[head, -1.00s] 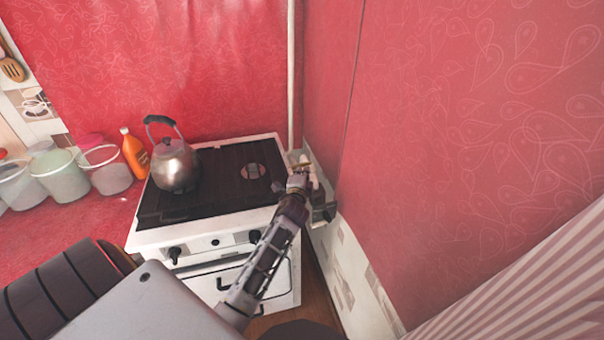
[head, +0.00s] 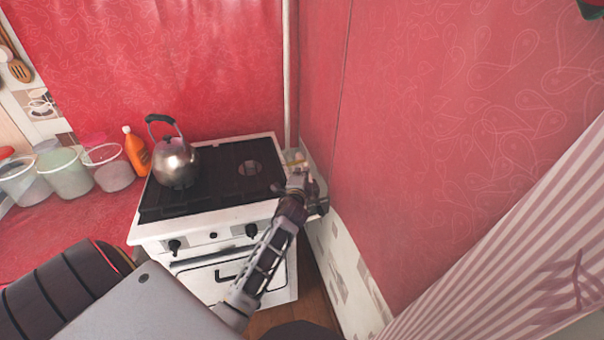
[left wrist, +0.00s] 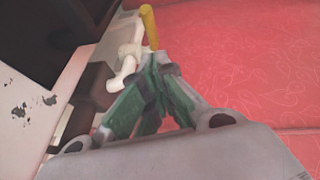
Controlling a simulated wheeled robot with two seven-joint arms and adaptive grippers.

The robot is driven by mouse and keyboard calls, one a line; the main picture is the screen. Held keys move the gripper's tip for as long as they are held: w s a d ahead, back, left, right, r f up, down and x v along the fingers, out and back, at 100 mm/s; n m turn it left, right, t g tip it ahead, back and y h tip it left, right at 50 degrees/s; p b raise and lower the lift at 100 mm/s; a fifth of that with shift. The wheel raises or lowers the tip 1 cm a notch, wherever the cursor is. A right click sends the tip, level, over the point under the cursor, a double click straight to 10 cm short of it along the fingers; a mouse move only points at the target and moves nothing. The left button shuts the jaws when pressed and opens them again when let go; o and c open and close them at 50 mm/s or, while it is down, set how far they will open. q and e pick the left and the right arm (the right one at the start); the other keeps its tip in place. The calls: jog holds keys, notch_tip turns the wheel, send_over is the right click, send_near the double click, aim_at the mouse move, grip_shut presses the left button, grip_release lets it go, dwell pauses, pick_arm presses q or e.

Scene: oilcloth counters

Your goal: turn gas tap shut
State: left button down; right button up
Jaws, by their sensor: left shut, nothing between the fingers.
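The gas tap has a yellow handle (left wrist: 149,27) on a pale pipe fitting (left wrist: 126,60), just past my fingertips in the left wrist view. In the head view the yellow handle (head: 297,163) shows small, at the stove's back right corner by the wall. My left gripper (left wrist: 154,72) is shut and empty, its fingers close to the tap. Whether they touch it I cannot tell. In the head view my left gripper (head: 307,186) partly hides the tap's fitting. My right gripper is not in view.
The white stove (head: 152,232) with a dark top stands left of the gripper. A metal kettle (head: 176,165) sits on it. A white pipe (head: 287,75) runs up the corner. The red wall (head: 420,150) is close on the right. Buckets (head: 66,175) and an orange bottle (head: 137,153) stand left.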

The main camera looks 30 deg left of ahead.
pick_arm(q)
jog(key=shift+a+v, duration=0.2)
jog(key=shift+v, duration=2.1)
jog(key=shift+a+v, duration=0.2)
jog(key=shift+v, duration=2.1)
jog(key=shift+s, duration=0.25)
